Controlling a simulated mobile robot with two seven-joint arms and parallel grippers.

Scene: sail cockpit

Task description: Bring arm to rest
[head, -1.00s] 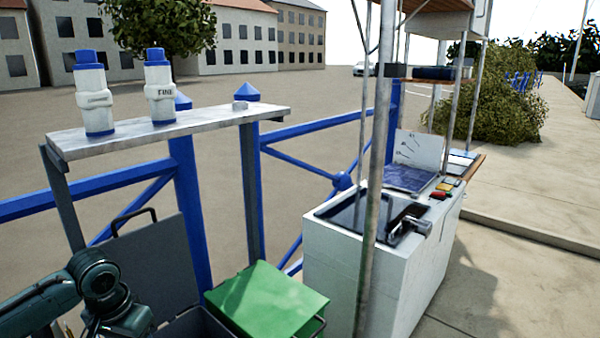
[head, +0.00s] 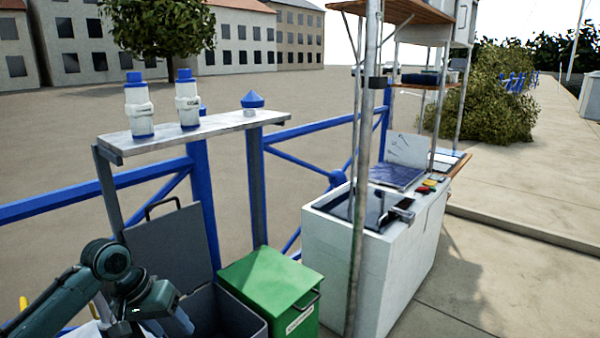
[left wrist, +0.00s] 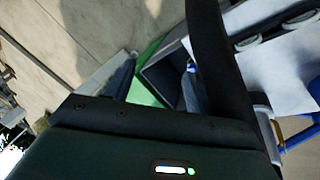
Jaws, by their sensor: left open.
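My left arm comes in at the lower left of the head view, and its gripper (head: 168,312) is low by the open grey bin (head: 238,318). The fingertips are hard to make out there. In the left wrist view the dark fingers stand apart, with nothing clearly held between them. A pale blue-grey object (left wrist: 190,88) shows beyond them by the dark bin; I cannot tell what it is. My right gripper does not show.
Two white bottles with blue caps (head: 139,107) (head: 188,100) stand on a shelf (head: 220,123). A green lidded bin (head: 268,280) stands beside the grey one. A white counter (head: 345,270) and a metal pole (head: 360,200) are to the right. Open paving lies beyond.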

